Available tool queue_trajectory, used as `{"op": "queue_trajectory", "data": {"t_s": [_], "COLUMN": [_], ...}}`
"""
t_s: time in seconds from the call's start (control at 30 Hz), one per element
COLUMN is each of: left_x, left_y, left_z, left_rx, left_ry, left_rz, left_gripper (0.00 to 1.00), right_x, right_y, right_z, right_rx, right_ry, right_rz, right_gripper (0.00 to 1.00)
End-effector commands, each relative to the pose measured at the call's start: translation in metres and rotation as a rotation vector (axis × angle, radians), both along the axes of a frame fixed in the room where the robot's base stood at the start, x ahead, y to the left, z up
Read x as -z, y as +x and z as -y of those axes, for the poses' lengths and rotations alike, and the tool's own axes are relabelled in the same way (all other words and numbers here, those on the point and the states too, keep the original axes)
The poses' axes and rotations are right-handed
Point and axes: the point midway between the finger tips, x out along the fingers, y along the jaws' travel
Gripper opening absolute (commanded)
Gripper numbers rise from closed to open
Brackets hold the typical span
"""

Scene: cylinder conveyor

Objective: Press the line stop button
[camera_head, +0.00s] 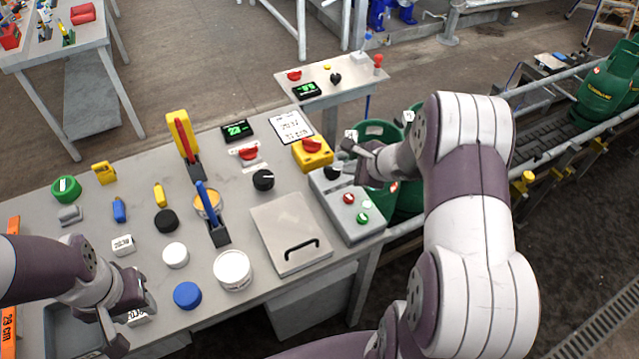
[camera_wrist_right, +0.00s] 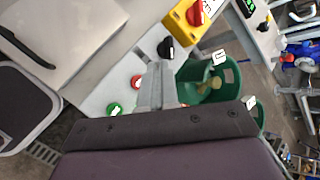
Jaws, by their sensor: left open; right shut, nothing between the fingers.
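A grey control box (camera_head: 340,190) at the right end of the workbench carries a red button (camera_head: 348,198), a green button (camera_head: 362,218) and a black knob (camera_head: 332,173). In the right wrist view the red button (camera_wrist_right: 136,82) and green button (camera_wrist_right: 114,108) lie just left of the right gripper's fingers, with the black knob (camera_wrist_right: 167,47) beyond the tips. No label that I can read says which is the line stop. My right gripper (camera_head: 348,147) is shut and empty, apparently above the box near the knob. My left gripper (camera_head: 132,327) is open over the bench's front left.
A yellow box with a red switch (camera_head: 312,152) stands behind the control box. A metal hatch (camera_head: 290,235) lies to its left. Green cylinders (camera_head: 376,134) stand beyond the bench's right edge. Upright yellow-red (camera_head: 181,133) and blue (camera_head: 206,203) levers rise from the bench.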

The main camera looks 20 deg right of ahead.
Motion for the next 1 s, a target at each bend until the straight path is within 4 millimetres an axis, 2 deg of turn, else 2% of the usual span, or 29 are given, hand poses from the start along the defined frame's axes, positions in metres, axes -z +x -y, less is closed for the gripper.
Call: {"op": "queue_trajectory", "data": {"t_s": [0.2, 0.57, 0.77, 1.0], "left_x": [0.0, 0.004, 0.018, 0.04], "left_y": [0.0, 0.0, 0.0, 0.0], "left_z": [0.0, 0.0, 0.0, 0.0], "left_rx": [0.0, 0.0, 0.0, 0.0], "left_ry": [0.0, 0.0, 0.0, 0.0], "left_rz": [0.0, 0.0, 0.0, 0.0], "left_gripper": [0.43, 0.43, 0.43, 0.43], "right_x": [-0.007, -0.001, 0.02, 0.056], "right_y": [0.007, 0.007, 0.007, 0.007], "right_z": [0.003, 0.002, 0.002, 0.003], "right_rx": [0.046, 0.044, 0.043, 0.044], "right_ry": [0.03, 0.029, 0.03, 0.029], "right_rz": [0.027, 0.025, 0.024, 0.025], "right_gripper": [0.0, 0.0, 0.0, 0.0]}}
